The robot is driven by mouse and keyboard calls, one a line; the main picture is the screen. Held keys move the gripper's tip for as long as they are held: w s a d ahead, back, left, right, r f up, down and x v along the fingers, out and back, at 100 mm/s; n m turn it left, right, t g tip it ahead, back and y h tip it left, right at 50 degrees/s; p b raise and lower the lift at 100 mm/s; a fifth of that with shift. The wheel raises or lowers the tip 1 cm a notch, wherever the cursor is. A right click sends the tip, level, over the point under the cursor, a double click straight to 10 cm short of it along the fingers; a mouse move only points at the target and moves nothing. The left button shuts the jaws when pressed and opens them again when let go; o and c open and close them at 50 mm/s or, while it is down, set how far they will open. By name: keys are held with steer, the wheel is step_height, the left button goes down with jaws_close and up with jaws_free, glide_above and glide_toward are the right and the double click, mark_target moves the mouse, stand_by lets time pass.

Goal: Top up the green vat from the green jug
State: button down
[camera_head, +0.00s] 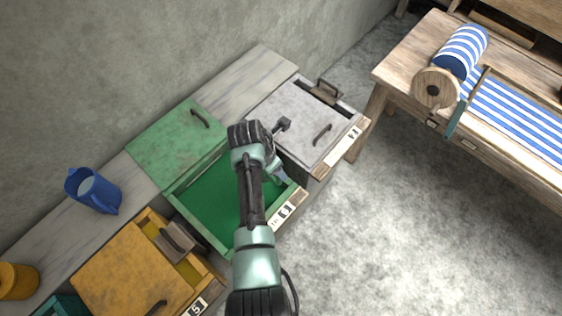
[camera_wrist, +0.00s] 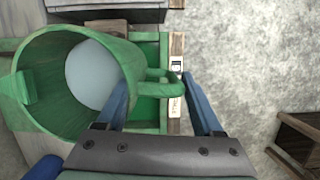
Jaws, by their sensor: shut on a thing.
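The green jug (camera_wrist: 36,62) fills the left of the wrist view, its round mouth facing the camera and a pale grey surface inside. Its handle (camera_wrist: 165,84) lies between the fingers of my gripper (camera_wrist: 160,82), which is shut on it. In the head view my arm reaches over the green vat, and the wrist hides the jug almost wholly. The green vat (camera_head: 205,205) is open, showing a green interior; part of it also shows behind the jug in the wrist view (camera_wrist: 146,112). The green lid (camera_head: 172,140) lies flat behind the vat.
A closed grey vat (camera_head: 300,112) adjoins on the right and a yellow vat (camera_head: 125,275) on the left. A blue jug (camera_head: 93,192) and a yellow jug (camera_head: 18,280) stand on the ledge. The loom (camera_head: 415,65) is at upper right; the floor (camera_head: 410,230) between is clear.

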steer(key=a+f+n+h+b, duration=0.3)
steer(key=a+n+h+b, duration=0.5)
steer(key=b, duration=1.9)
steer(key=n+h, duration=0.1)
steer(key=h, duration=0.3)
steer(key=shift+s+a+h, duration=0.2)
steer(key=shift+s+h, duration=0.1)
steer(key=shift+s, duration=0.05)
stand_by(0.5)
steer(key=shift+a+h+b, duration=0.25)
steer(key=shift+h+b, duration=0.05)
steer(key=shift+b, duration=0.7)
steer(key=shift+s+a+r+n+p, duration=0.1)
steer(key=shift+n+p, duration=0.2)
steer(key=shift+p, duration=0.1)
